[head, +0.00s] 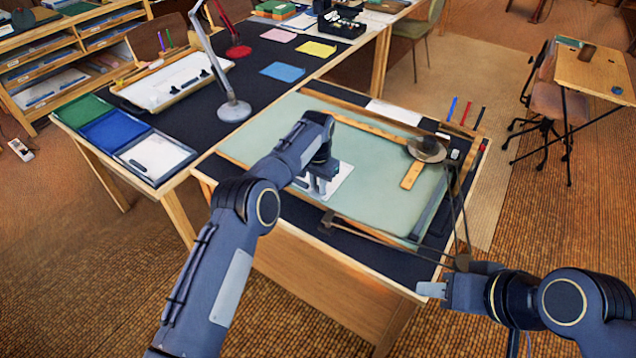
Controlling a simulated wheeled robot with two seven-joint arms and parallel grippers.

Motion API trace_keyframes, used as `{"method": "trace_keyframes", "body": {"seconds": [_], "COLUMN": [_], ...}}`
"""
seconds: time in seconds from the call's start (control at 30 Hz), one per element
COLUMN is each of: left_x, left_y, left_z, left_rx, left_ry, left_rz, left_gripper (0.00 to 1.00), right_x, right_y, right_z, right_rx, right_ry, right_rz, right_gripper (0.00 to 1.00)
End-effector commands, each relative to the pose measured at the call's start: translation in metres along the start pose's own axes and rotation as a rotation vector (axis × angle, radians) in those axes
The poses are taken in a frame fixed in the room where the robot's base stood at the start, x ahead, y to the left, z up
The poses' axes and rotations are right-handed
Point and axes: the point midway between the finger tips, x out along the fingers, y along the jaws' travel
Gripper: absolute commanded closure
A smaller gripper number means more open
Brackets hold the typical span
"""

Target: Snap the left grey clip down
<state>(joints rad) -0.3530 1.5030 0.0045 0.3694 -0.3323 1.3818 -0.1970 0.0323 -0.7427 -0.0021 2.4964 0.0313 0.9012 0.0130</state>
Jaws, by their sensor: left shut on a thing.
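A white sheet or plate (343,180) lies on the pale green drafting board (385,165), partly covered by my left gripper. My left gripper (318,190) points down over it and is shut, with its fingertips at a small grey part I take to be the left grey clip (300,183). The clip is mostly hidden behind the fingers, so I cannot tell whether it is up or down.
A lamp (427,149) with thin jointed arms stands at the board's right side and reaches down past the front edge. A second lamp (234,109) and green, blue and white trays (155,157) are on the left table.

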Motion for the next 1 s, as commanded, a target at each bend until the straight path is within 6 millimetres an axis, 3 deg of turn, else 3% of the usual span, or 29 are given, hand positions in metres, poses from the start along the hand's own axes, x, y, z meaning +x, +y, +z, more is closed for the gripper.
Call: {"method": "trace_keyframes", "body": {"seconds": [0.13, 0.17, 0.3, 0.67, 1.0], "left_x": [0.001, 0.001, 0.001, -0.006, -0.061], "left_y": [0.001, 0.001, 0.001, 0.0, 0.0], "left_z": [0.0, 0.0, 0.0, 0.0, -0.001], "left_rx": [0.001, 0.001, 0.0, 0.0, 0.0], "left_ry": [0.0, 0.0, 0.0, 0.002, 0.004], "left_rz": [0.002, 0.002, 0.001, 0.0, -0.001], "left_gripper": [1.0, 0.8, 0.62, 0.62, 0.62], "right_x": [0.0, 0.0, 0.0, 0.002, 0.007], "right_y": [0.0, 0.0, 0.0, 0.001, 0.003], "right_z": [0.0, 0.0, 0.0, 0.001, 0.003], "right_rx": [0.0, 0.0, 0.0, 0.0, 0.0], "right_ry": [0.0, 0.0, 0.0, 0.0, 0.0], "right_rz": [0.0, 0.0, 0.0, 0.0, 0.0], "right_gripper": [0.6, 0.6, 0.6, 0.6, 0.6]}}
